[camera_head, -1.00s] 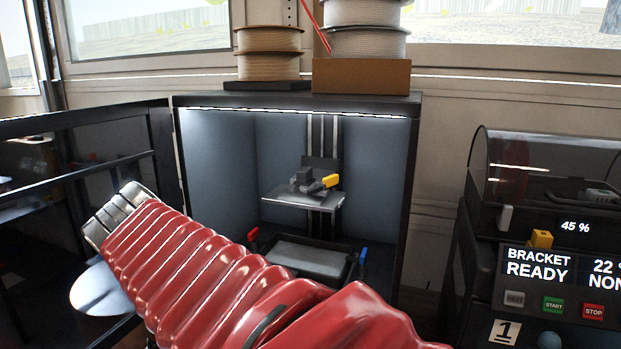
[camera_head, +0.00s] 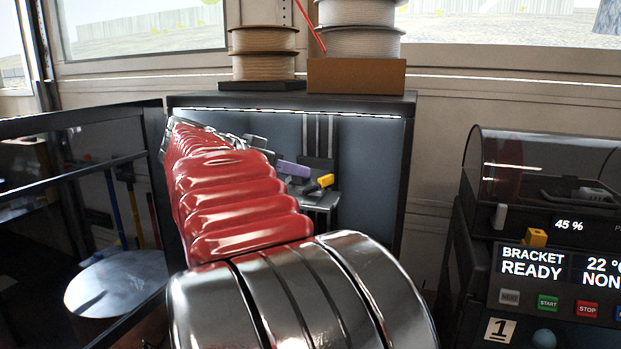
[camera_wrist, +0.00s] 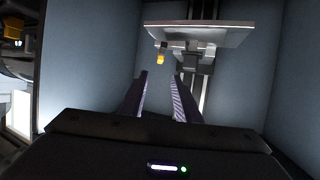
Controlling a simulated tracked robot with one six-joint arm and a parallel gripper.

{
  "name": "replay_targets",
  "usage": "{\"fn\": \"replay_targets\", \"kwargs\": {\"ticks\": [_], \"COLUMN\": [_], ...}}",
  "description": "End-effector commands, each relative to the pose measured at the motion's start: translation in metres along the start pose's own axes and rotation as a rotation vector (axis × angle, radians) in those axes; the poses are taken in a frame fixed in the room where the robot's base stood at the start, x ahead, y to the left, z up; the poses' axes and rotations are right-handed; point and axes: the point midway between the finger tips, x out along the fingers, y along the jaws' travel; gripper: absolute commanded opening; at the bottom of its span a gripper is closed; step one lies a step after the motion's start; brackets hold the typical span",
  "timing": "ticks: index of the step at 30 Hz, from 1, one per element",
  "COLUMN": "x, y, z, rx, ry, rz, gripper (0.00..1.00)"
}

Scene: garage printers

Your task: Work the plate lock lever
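A yellow handle-like part (camera_head: 322,183) sits beside a dark block on the grey platform (camera_head: 322,203) inside the open printer cabinet. It looks like a lever, but its label or function does not show. The wrist view appears turned over; there the yellow part (camera_wrist: 160,58) hangs under the platform (camera_wrist: 200,34), ahead of my fingers. My gripper (camera_wrist: 159,76) is open and empty, with a clear gap between its purple fingers. In the head view my gripper (camera_head: 293,168) is left of the yellow part in the picture, and no contact shows. My arm hides the cabinet's lower part.
The cabinet (camera_head: 290,100) has side walls around my gripper, and its door frame (camera_head: 75,174) stands open at left. Spools (camera_head: 263,53) and a cardboard box (camera_head: 356,75) rest on top. A second machine (camera_head: 545,200) with a display and buttons stands at right.

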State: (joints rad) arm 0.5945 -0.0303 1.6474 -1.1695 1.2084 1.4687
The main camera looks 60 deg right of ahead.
Motion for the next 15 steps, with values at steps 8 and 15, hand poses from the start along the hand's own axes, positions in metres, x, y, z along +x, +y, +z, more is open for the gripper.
{"fn": "replay_targets", "kwargs": {"ticks": [8, 15], "x": [0.012, 0.046], "y": [0.000, 0.000], "z": [0.001, 0.001], "rx": [-0.001, -0.002], "ry": [-0.001, -0.002], "rz": [0.000, 0.001], "gripper": [0.30, 0.30]}}
